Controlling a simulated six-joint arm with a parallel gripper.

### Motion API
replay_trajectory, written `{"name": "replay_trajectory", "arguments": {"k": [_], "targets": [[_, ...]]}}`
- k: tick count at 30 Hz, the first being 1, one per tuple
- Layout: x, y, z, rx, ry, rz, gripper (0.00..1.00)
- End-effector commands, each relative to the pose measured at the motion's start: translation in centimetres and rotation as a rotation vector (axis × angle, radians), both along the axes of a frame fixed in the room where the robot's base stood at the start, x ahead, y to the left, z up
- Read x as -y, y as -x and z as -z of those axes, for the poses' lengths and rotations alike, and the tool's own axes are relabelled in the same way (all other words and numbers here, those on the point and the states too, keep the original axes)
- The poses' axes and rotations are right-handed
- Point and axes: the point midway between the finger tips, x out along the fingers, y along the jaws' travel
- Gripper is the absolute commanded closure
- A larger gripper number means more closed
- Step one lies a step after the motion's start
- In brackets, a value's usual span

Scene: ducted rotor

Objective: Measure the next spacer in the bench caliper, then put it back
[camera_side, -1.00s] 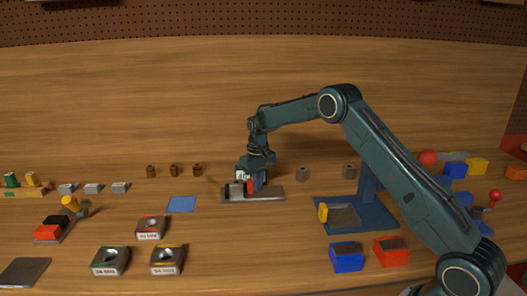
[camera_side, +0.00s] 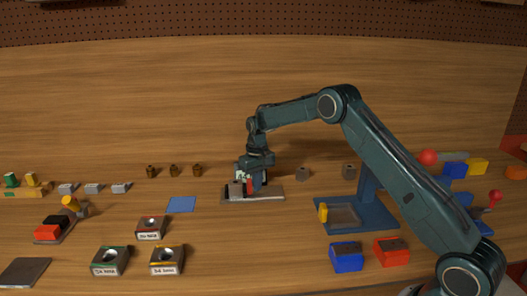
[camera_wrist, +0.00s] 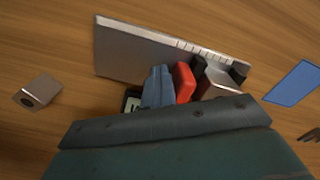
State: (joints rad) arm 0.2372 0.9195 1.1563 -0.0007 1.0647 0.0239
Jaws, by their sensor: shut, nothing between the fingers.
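The bench caliper stands on a grey base plate (camera_side: 272,197) in the middle of the table; its base also shows in the wrist view (camera_wrist: 140,52). A grey metal block (camera_side: 237,190), apparently a spacer, sits at the caliper's jaws. In the wrist view the block (camera_wrist: 215,84) lies between the red slider (camera_wrist: 184,83) and a black jaw (camera_wrist: 239,71). My gripper (camera_side: 255,184) is down at the caliper. In the wrist view its shut fingers (camera_wrist: 158,88) are beside the red slider, on the side away from the block. Whether they touch it I cannot tell.
Grey blocks (camera_side: 303,174) (camera_side: 349,172) stand right of the caliper. A blue square (camera_side: 181,204) lies to its left. Labelled trays (camera_side: 150,228) are at front left. A blue stand (camera_side: 375,217) and blue and red boxes (camera_side: 346,257) (camera_side: 390,252) are to the right.

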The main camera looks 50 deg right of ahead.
Motion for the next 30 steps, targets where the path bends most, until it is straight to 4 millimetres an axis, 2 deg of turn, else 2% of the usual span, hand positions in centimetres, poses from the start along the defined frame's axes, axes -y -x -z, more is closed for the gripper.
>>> {"name": "replay_trajectory", "arguments": {"k": [23, 30], "targets": [[0.76, 0.74, -0.07, -0.001, 0.0, 0.002, 1.0], [0.77, 0.69, -0.92, 0.001, 0.0, 0.002, 1.0]]}}
